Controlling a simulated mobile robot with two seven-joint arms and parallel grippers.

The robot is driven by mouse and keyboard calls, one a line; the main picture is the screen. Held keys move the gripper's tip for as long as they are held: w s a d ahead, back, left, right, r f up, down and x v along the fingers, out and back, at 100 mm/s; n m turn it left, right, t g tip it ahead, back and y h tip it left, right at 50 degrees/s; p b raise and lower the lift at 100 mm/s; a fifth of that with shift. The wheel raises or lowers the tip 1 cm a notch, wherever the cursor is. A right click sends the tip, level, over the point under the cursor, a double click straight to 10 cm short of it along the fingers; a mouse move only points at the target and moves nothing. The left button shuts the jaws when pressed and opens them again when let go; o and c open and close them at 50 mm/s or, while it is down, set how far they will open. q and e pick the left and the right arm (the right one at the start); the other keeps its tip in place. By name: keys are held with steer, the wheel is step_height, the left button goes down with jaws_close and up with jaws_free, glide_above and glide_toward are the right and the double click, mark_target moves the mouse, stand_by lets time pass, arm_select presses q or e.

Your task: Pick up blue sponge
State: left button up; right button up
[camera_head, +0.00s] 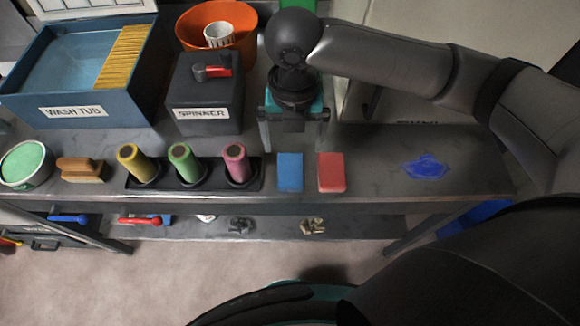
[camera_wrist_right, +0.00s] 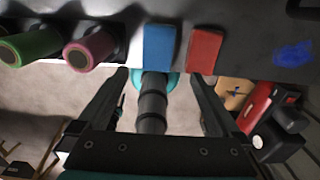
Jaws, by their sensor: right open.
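The blue sponge (camera_head: 290,172) is a flat block lying near the front edge of the dark bench top. In the wrist view the blue sponge (camera_wrist_right: 159,46) is at top centre, just beyond the fingertips. My right gripper (camera_head: 294,146) is open and empty. In the head view its fingers point down just behind the blue sponge, apart from it. In the wrist view the two fingers of the right gripper (camera_wrist_right: 160,76) spread wider than the sponge. My left gripper is not in view.
A red sponge (camera_head: 331,172) lies just right of the blue one. A dark rack with coloured rollers (camera_head: 182,162) stands to its left. The spinner box (camera_head: 206,95) and wash tub (camera_head: 75,85) stand behind. A blue patch (camera_head: 426,167) marks the otherwise clear right side.

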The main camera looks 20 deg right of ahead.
glide_above(291, 170)
step_height(291, 170, down, 5)
steer(key=shift+s+d+r, duration=0.1)
steer(key=shift+d+r, duration=0.05)
steer(key=shift+f+b, duration=0.3)
steer(key=shift+f, duration=0.1)
step_height(291, 170, down, 5)
steer(key=shift+b, duration=0.35)
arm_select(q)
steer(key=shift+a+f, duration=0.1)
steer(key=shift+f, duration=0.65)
arm_select(e)
steer(key=shift+c, duration=0.4)
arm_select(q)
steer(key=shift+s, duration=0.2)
arm_select(e)
steer(key=c, duration=1.2)
